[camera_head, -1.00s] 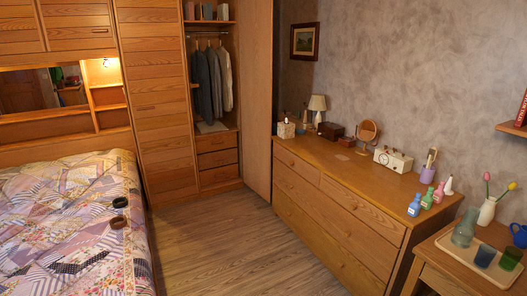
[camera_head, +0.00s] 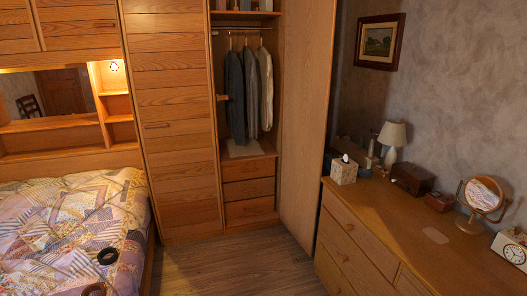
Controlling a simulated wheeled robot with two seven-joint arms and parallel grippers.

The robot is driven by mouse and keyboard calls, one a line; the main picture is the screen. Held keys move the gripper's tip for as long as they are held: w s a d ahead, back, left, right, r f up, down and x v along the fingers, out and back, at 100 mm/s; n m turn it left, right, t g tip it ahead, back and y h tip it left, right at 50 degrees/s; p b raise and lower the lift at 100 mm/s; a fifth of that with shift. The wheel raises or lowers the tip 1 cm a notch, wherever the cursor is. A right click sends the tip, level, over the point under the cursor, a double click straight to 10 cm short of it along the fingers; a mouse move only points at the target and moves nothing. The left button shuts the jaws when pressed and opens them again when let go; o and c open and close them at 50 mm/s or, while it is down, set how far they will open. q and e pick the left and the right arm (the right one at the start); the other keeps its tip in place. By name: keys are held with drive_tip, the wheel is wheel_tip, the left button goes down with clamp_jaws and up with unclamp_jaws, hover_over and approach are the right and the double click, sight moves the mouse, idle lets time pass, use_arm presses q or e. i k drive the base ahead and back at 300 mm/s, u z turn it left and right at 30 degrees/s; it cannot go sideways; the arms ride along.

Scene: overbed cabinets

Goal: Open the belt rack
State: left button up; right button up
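The open wardrobe (camera_head: 218,180) stands ahead, with its right door (camera_head: 306,120) swung open and its left door (camera_head: 170,125) shut. Inside, a small wooden piece (camera_head: 222,98) sticks out from the left inner wall at about mid-height of the clothes. It may be the front of the belt rack, but it is too small to tell. Several dark and grey garments (camera_head: 249,95) hang from a rail (camera_head: 240,29) to the right of it. Two dark coiled rings, perhaps rolled belts, lie on the bed, one of them farther back (camera_head: 108,256). Neither of my grippers is in view.
The bed (camera_head: 60,225) fills the lower left. A long wooden dresser (camera_head: 345,235) stands on the right, carrying a tissue box (camera_head: 343,171), lamp (camera_head: 392,135), round mirror (camera_head: 484,196) and clock. Between them, wood floor (camera_head: 230,268) is clear up to the wardrobe drawers (camera_head: 250,188).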

sight(218, 98)
drive_tip(key=u, duration=0.3)
drive_tip(key=i, duration=1.95)
drive_tip(key=u, duration=0.6)
drive_tip(key=i, duration=1.7)
drive_tip(key=u, duration=0.2)
